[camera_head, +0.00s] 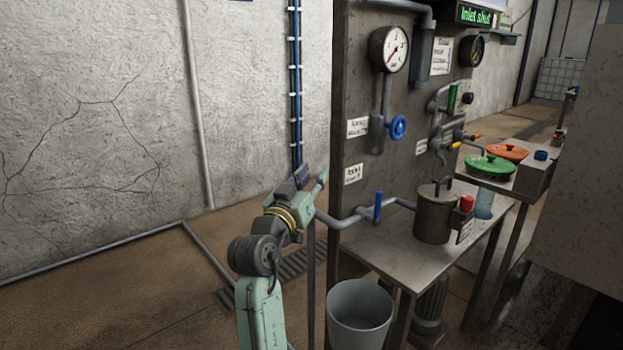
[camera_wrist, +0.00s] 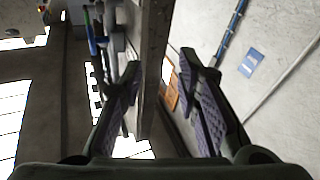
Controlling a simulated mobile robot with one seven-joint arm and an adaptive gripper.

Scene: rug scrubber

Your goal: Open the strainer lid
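The strainer appears to be the dark grey cylindrical pot (camera_head: 432,222) on the metal bench in the head view. Its flat lid (camera_head: 430,191) looks closed, with a small hook-like piece standing at the top. A red knob (camera_head: 466,203) sits at the pot's right side. My gripper (camera_head: 323,178) is left of the panel's edge, well to the left of the pot and not touching it. In the wrist view my gripper (camera_wrist: 161,62) has its two fingers spread with nothing held; the panel's edge shows beyond the gap. I cannot make out the strainer there.
The upright panel (camera_head: 355,90) carries gauges, pipes and a blue handwheel (camera_head: 398,127). A blue-handled valve (camera_head: 378,207) sits on the pipe left of the pot. A grey bucket (camera_head: 360,310) stands by the bench (camera_head: 385,262). Green (camera_head: 491,166) and orange (camera_head: 507,152) lids lie farther right.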

